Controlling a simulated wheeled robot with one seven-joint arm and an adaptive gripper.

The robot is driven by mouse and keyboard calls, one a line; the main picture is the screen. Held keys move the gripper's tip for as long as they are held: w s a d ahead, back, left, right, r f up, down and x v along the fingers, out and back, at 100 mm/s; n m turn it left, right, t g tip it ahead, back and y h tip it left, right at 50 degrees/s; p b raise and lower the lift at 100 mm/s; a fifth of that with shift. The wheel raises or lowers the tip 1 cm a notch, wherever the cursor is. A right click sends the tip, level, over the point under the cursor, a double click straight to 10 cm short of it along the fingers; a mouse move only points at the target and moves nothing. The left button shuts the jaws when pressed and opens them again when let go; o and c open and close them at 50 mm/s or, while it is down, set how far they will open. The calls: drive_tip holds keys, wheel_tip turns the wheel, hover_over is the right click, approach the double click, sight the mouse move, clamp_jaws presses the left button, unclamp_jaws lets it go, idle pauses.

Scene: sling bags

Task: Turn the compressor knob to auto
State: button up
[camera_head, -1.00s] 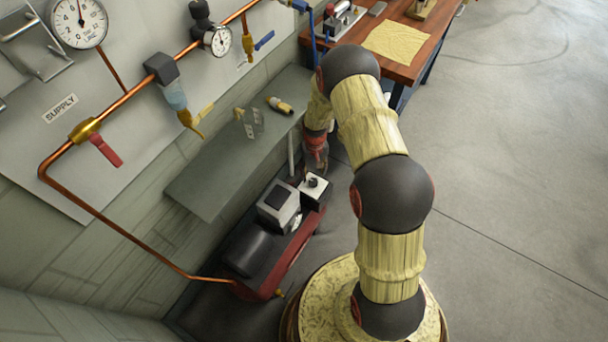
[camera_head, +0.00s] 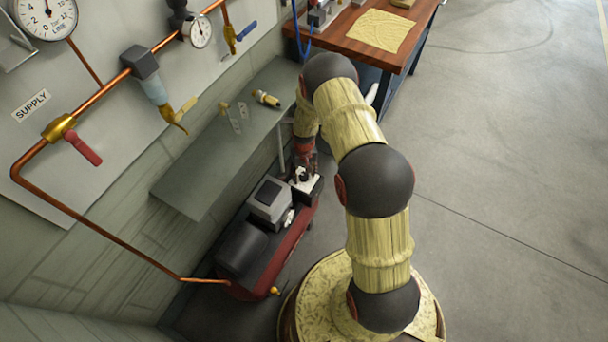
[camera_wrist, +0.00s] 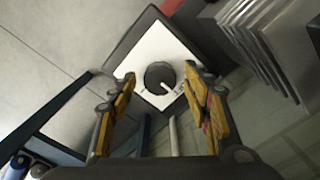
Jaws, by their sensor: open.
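The compressor (camera_head: 268,250) is a red tank with a dark motor and grey parts, on the floor under the grey shelf. Its knob (camera_wrist: 160,77) is round and black with a white pointer line, on a white square plate (camera_wrist: 144,55) in the wrist view. The pointer is toward the lower right, near small marks too blurred to read. My gripper (camera_wrist: 159,82) is open, with one yellow-and-dark finger on each side of the knob and gaps between. In the head view my gripper (camera_head: 303,168) is just over the white-topped box, hiding part of the knob.
The grey shelf (camera_head: 215,150) hangs close to the left of my gripper, with small fittings (camera_head: 266,98) on it. A copper pipe (camera_head: 95,232) runs down to the compressor. Metal fins (camera_wrist: 262,45) stand right of the knob box. The right floor is clear.

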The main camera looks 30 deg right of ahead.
drive_tip(key=shift+c, duration=1)
drive_tip(key=c, duration=1)
drive_tip(key=shift+o, duration=0.2)
drive_tip(key=shift+m, duration=0.4)
drive_tip(key=m+p, duration=0.1)
drive_tip(key=m, duration=0.2)
drive_tip(key=shift+m, duration=0.4)
drive_tip(key=m, duration=0.4)
drive_tip(key=shift+p, duration=0.35)
drive_tip(key=m, duration=0.5)
drive_tip(key=shift+m+p, duration=0.4)
drive_tip(key=shift+m, duration=1.8)
